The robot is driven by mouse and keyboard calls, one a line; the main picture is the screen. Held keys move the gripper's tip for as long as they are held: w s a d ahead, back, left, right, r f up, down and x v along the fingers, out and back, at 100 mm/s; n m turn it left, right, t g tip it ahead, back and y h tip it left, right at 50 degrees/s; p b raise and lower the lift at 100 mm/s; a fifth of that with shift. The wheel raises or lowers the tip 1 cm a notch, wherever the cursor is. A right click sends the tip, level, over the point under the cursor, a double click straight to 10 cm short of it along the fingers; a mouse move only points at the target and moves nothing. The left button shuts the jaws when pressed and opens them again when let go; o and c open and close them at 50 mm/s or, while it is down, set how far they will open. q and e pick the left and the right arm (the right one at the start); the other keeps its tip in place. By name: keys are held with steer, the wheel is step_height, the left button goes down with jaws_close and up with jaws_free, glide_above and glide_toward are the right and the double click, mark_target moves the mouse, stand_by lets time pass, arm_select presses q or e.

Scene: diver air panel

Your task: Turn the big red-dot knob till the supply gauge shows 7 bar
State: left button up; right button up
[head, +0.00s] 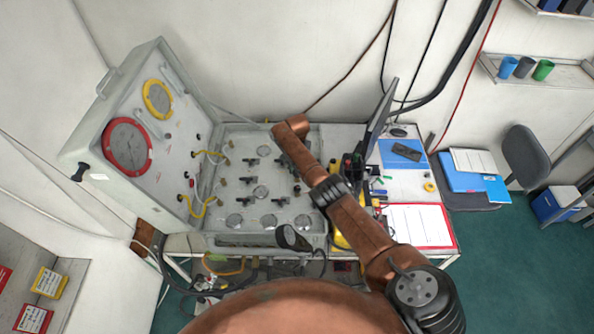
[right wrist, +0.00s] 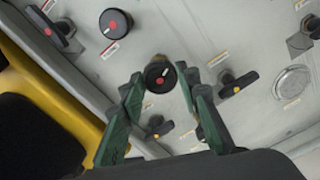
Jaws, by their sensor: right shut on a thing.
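The gripper is shut on this knob. A second round black red-dot knob (right wrist: 114,24) stands above and to the left of it. In the head view my right arm crosses the panel's right part and hides this spot. The upright panel face carries a large red-ringed gauge (head: 127,145) and a smaller yellow-ringed gauge (head: 158,99). I cannot read their needles or tell which is supply. My left gripper is not in view.
The sloped grey panel (head: 225,172) holds several more knobs and levers, including orange-dot levers (right wrist: 238,88) close beside my fingers. Yellow hoses (head: 196,208) hang at the left. A monitor (head: 378,120), papers (head: 420,222) and a blue folder (head: 462,178) stand to the right.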

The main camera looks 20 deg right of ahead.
steer(key=shift+s+a+f, duration=0.1)
steer(key=shift+s+f, duration=0.15)
steer(key=shift+f, duration=0.05)
steer(key=o, duration=1.2)
steer(key=shift+w+r, duration=0.15)
steer(key=shift+w, duration=0.05)
steer(key=shift+c, duration=0.2)
steer(key=shift+r, duration=0.2)
step_height(320, 180, up, 12)
steer(key=shift+f, duration=0.15)
